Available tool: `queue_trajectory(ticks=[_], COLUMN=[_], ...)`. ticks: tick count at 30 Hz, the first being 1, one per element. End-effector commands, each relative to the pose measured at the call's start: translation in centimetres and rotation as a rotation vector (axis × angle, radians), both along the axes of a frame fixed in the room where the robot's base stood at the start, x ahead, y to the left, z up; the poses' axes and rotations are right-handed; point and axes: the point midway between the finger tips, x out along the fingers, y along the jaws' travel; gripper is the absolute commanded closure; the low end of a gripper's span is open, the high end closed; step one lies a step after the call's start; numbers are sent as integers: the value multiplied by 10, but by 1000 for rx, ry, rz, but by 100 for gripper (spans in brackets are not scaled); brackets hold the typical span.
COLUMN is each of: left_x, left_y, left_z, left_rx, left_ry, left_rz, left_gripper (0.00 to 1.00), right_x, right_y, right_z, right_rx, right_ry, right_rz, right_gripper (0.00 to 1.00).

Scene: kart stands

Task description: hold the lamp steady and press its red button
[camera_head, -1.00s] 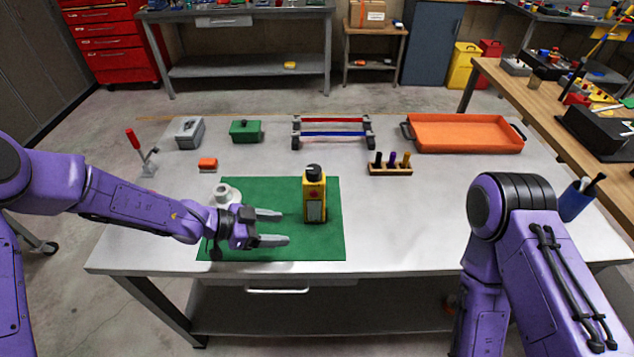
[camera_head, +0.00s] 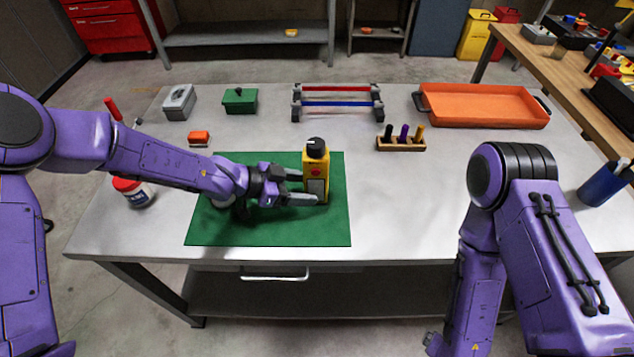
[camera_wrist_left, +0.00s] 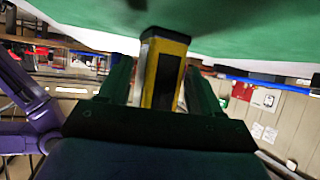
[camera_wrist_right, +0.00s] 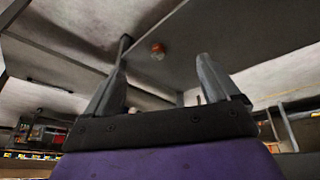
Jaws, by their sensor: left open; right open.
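The lamp (camera_head: 316,172) is yellow with a black top and stands upright on the green mat (camera_head: 270,228). In the left wrist view the lamp (camera_wrist_left: 163,70) stands between the two open fingers; contact cannot be told. My right gripper (camera_wrist_right: 160,85) is open and empty; in the head view it is low at the bottom, mostly out of sight below the table top.
A wooden block with several pegs (camera_head: 400,145) and an orange tray (camera_head: 485,106) lie to the right. A rack with red and blue bars (camera_head: 337,103) stands behind the lamp. The table's right front is clear.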

Motion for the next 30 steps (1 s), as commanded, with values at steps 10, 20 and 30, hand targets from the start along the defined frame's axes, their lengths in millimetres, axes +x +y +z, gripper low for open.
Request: queue_trajectory(ticks=[10, 20, 30], left_x=[8, 8, 8], left_y=[-25, -25, -25], left_z=[-14, -14, -14], left_rx=[0, 0, 0], left_ry=[0, 0, 0], left_rz=[2, 4, 4], left_gripper=[36, 68, 74], right_x=[0, 0, 0], right_y=[0, 0, 0], right_z=[-11, -11, -11], right_rx=[0, 0, 0], right_ry=[0, 0, 0], right_rz=[0, 0, 0], right_gripper=[11, 11, 80])
